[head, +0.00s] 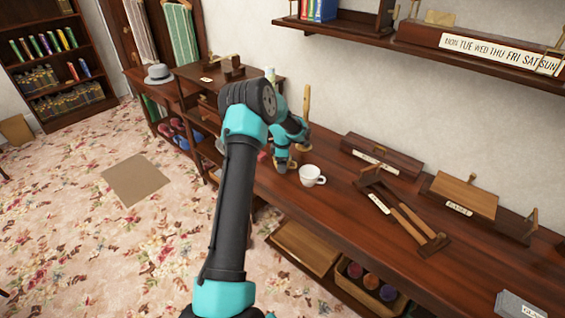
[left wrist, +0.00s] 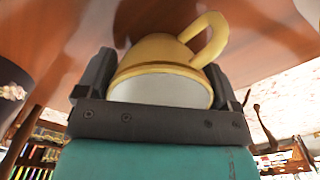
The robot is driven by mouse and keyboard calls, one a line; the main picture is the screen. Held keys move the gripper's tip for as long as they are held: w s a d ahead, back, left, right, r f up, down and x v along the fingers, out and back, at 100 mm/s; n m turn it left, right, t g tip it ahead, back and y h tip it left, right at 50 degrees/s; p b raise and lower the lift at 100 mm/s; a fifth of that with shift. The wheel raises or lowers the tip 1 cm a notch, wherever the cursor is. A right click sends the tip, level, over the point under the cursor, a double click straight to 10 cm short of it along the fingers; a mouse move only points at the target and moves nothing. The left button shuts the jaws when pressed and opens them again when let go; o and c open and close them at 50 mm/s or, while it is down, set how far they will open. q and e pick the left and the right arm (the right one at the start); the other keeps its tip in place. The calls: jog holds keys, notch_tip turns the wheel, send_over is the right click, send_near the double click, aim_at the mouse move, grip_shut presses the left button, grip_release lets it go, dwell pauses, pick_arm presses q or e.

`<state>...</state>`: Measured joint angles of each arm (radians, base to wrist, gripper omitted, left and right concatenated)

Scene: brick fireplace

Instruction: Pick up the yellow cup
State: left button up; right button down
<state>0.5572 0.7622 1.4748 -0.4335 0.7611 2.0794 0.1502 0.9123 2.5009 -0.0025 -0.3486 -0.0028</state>
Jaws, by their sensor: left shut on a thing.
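My left gripper (head: 283,163) reaches down to the wooden counter, beside the left of a white cup (head: 310,176). In the left wrist view, the yellow cup (left wrist: 155,50) sits between the two fingers of my left gripper (left wrist: 160,80), which is shut on it. The cup's pale round end faces the wrist camera and its handle points up and to the right. In the head view the yellow cup is mostly hidden by my gripper, so I cannot tell whether it touches the counter. My right gripper is not in view.
The wooden counter (head: 345,218) runs to the lower right. A wooden frame-like piece (head: 408,217), a long dark box (head: 382,156) and a light wooden block (head: 465,194) stand right of the cups. A wall shelf (head: 385,40) hangs above. A tall wooden piece (head: 306,103) stands behind my gripper.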

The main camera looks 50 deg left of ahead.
pick_arm(q)
jog(key=shift+c, duration=0.6)
jog(key=shift+r, duration=0.15)
jog(key=shift+r, duration=0.25)
notch_tip(320, 180, up, 3)
jog(key=shift+f, duration=0.1)
jog(key=s+d, duration=0.3)
jog(key=d, duration=0.1)
jog(key=s+d+r, duration=0.1)
jog(key=s+d, duration=0.6)
jog(key=d, duration=0.1)
jog(key=shift+s+r, duration=0.2)
jog(key=shift+s, duration=0.1)
